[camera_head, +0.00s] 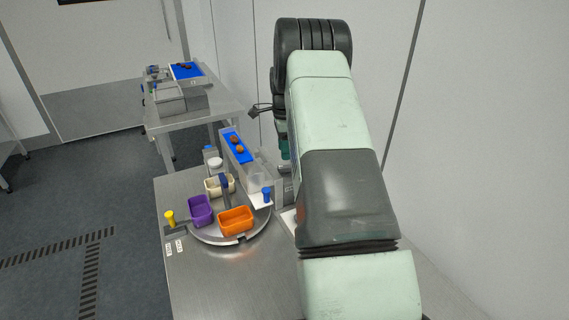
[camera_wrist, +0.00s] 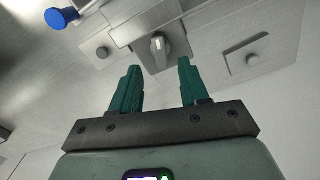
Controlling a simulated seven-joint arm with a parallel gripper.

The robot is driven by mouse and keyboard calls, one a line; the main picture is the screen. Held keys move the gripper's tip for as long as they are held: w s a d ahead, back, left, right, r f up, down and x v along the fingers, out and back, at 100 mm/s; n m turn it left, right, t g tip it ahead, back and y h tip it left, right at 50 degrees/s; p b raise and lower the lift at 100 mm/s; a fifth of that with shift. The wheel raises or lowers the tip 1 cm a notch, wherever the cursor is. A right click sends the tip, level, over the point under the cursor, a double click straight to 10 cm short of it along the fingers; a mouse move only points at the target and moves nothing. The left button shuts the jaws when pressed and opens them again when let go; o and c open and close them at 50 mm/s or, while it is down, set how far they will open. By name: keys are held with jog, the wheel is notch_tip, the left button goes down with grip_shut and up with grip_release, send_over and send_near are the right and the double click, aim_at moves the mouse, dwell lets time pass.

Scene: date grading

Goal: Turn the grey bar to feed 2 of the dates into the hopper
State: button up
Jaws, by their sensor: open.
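My gripper (camera_wrist: 158,64) is open in the wrist view, its two green fingers apart with nothing between them. A grey bar (camera_wrist: 157,50) with a pale mark stands on a plate just beyond the fingertips, roughly in line with the gap; I see no contact. In the head view my arm hides the grey bar and most of my gripper. Two brown dates (camera_head: 237,145) lie on a blue strip (camera_head: 229,137) of the feeder. A clear, box-like part, seemingly the hopper (camera_head: 258,178), is at the strip's near end; I cannot make out its contents.
A round turntable (camera_head: 213,239) carries purple (camera_head: 201,210), orange (camera_head: 236,221) and cream (camera_head: 213,188) bins. A yellow knob (camera_head: 170,217) and a blue knob (camera_head: 266,194) stand nearby; a blue knob (camera_wrist: 61,18) also shows in the wrist view. The front of the steel table (camera_head: 225,285) is clear.

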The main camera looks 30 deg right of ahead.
aim_at(285, 166)
notch_tip(285, 166, down, 6)
jog(key=shift+f, duration=0.1)
jog(key=shift+c, duration=0.3)
grip_shut()
